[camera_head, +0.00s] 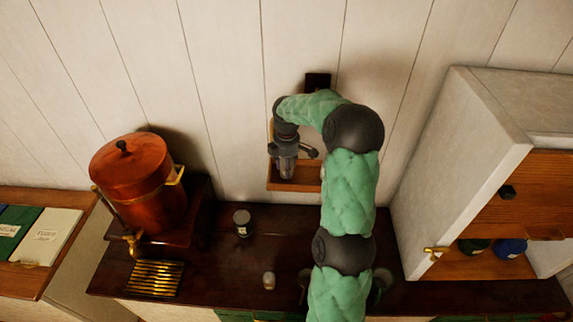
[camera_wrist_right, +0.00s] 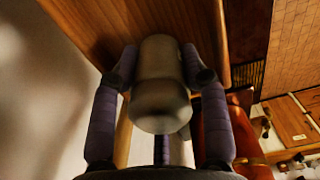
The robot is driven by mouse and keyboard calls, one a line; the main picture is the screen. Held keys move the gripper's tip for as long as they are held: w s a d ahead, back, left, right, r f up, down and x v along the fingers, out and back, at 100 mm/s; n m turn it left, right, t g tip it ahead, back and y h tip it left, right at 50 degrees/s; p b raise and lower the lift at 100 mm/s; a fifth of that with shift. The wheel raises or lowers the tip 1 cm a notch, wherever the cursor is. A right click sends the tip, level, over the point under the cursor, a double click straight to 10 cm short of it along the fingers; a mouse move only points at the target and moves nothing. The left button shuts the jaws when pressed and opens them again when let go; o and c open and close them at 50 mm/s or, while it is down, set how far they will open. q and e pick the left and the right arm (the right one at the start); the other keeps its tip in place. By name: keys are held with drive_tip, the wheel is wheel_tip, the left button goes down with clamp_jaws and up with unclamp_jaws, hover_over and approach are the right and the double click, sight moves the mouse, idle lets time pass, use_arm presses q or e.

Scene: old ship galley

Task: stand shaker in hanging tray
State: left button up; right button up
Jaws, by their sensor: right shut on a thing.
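The hanging tray (camera_head: 306,186) is a small wooden tray on the white plank wall, above the dark counter. My right gripper (camera_head: 288,165) is over the left part of the tray, pointing down. It is shut on the shaker (camera_wrist_right: 160,85), a pale grey, rounded cylinder that shows between the two fingers in the wrist view. In the head view the gripper mostly hides the shaker. Wood, probably the tray, shows beyond the shaker in the wrist view. I cannot tell whether the shaker touches the tray floor. My right arm covers the tray's right end. My left gripper is not in view.
A copper urn (camera_head: 140,190) with a brass tap stands left on the counter (camera_head: 215,270). A dark-lidded jar (camera_head: 242,223) and a small pale shaker (camera_head: 268,280) stand mid-counter. An open white cabinet (camera_head: 455,150) stands to the right. Books (camera_head: 45,236) lie far left.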

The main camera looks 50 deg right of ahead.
drive_tip(key=shift+f, duration=0.25)
drive_tip(key=shift+f, duration=0.1)
drive_tip(key=o, duration=1.2)
wheel_tip(320, 180, up, 12)
drive_tip(key=shift+r+b, duration=0.2)
drive_tip(key=shift+b, duration=0.85)
